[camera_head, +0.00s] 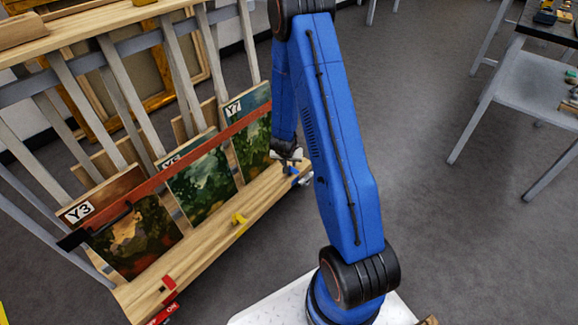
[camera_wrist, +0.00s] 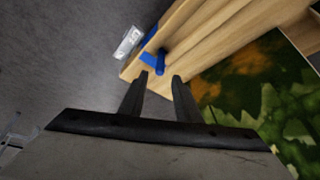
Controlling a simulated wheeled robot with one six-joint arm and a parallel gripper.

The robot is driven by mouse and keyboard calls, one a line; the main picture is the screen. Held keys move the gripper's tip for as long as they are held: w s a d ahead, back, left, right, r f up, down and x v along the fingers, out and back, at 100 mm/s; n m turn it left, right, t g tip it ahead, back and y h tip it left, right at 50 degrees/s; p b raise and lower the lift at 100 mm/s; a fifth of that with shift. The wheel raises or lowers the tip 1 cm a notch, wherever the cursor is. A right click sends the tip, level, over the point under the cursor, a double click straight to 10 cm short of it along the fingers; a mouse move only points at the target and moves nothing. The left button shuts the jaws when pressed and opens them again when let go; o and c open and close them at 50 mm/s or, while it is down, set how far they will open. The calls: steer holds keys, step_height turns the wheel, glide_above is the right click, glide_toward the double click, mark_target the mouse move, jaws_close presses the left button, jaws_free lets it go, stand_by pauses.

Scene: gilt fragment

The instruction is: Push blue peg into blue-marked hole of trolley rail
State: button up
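The blue peg (camera_wrist: 160,63) stands up from the pale wooden trolley rail (camera_wrist: 190,32), near its end. Blue marking (camera_wrist: 147,58) lies on the wood beside the peg; the hole itself cannot be made out. My gripper (camera_wrist: 160,77) is open, with its two dark fingers apart and nothing between them. The peg shows just beyond the fingertips, roughly in line with the gap. In the head view my gripper (camera_head: 287,158) hangs over the far end of the rail (camera_head: 209,238), close above a small blue part (camera_head: 293,170).
A yellow piece (camera_head: 239,219) and a red piece (camera_head: 168,284) sit along the rail. Paintings marked Y3 (camera_head: 135,235) and Y7 (camera_head: 249,135) lean behind a long red bar (camera_head: 160,178). A grey table (camera_head: 535,85) stands right. The floor between is clear.

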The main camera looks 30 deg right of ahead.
steer(key=s+a+r+n+t+y, duration=0.1)
steer(key=s+a+r, duration=0.3)
steer(key=r, duration=0.6)
steer(key=s+a+r+n+y, duration=0.2)
steer(key=a+r, duration=0.4)
steer(key=r, duration=0.4)
steer(key=s+a+r+n+t+y, duration=0.1)
steer(key=s+a+r, duration=0.3)
steer(key=r, duration=0.6)
steer(key=s+a+r+n, duration=0.3)
steer(key=s+a+r, duration=0.2)
steer(key=s+r, duration=0.55)
steer(key=s+d+r, duration=0.1)
steer(key=s, duration=0.7)
steer(key=s+d+r+g, duration=0.1)
steer(key=s+r, duration=0.1)
steer(key=s, duration=0.7)
steer(key=shift+r+n+h, duration=0.25)
steer(key=shift+n+h, duration=0.05)
steer(key=shift+n, duration=0.1)
steer(key=shift+d, duration=0.1)
